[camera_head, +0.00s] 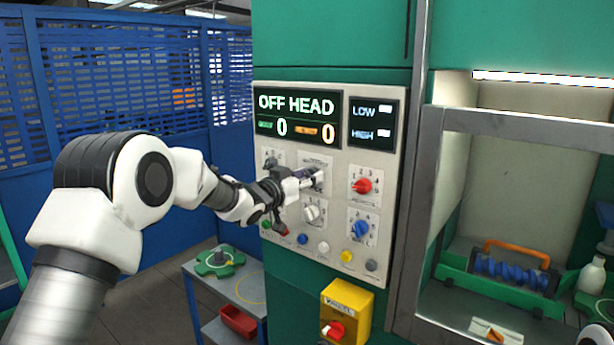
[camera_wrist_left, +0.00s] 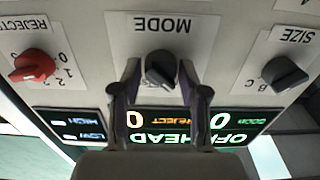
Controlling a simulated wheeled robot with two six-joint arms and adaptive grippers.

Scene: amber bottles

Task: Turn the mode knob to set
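The dark mode knob (camera_wrist_left: 160,68) sits under the MODE label in the left wrist view, which shows the panel upside down. My left gripper (camera_wrist_left: 159,72) is open, with one finger on each side of the knob and a small gap showing. In the head view my left gripper (camera_head: 308,178) reaches the panel (camera_head: 390,215) from the left and mostly covers the knob. The display (camera_head: 297,116) reads OFF HEAD, with two zeros below. The knob's exact setting is hard to read. My right gripper is out of view.
Close by are the red REJECT knob (camera_head: 362,186), the dark SIZE knob (camera_wrist_left: 284,73), a white knob (camera_head: 312,212) and a blue knob (camera_head: 361,228). A row of buttons runs below. A yellow switch box (camera_head: 347,306) sits lower. A metal frame (camera_head: 422,200) stands right of the panel.

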